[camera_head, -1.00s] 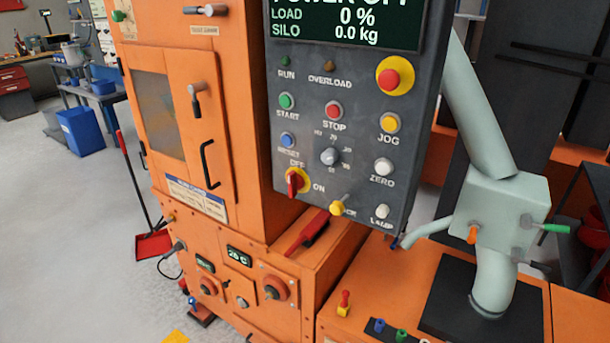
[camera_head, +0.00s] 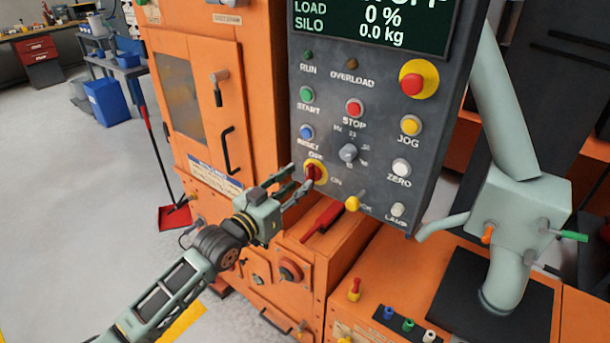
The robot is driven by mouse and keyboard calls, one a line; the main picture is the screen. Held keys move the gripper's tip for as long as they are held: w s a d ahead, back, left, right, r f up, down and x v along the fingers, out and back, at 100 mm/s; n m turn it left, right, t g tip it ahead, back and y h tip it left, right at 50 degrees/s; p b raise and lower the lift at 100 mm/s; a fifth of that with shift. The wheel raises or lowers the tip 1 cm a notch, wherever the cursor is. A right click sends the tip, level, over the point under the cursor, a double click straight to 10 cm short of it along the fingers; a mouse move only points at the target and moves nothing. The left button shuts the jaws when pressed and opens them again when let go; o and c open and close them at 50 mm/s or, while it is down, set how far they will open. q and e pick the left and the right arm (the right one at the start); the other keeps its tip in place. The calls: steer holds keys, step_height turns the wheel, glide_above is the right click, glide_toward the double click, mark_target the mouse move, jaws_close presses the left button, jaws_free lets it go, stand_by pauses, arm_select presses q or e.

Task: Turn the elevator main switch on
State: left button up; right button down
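The elevator main switch (camera_head: 314,172) is a red handle on a yellow round plate, low on the left of the grey control panel (camera_head: 377,190). It sits between the OFF and ON labels, and its handle looks close to upright, on the OFF side. My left gripper (camera_head: 295,182) reaches in from the lower left, its fingers open and apart. The fingertips are just left of the switch, at or very near its edge; I cannot tell whether they touch it. My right gripper is not in view.
The panel's buttons and knobs sit close by, including the blue RESET (camera_head: 307,132), the selector knob (camera_head: 348,152) and a yellow knob (camera_head: 352,203). A red handle (camera_head: 326,216) lies on the orange housing below. A pale pipe box (camera_head: 520,215) stands at right.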

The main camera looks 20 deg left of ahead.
mark_target(307, 175)
arm_select(q)
steer(key=shift+x, duration=1.75)
steer(key=shift+c, duration=0.5)
jaws_close()
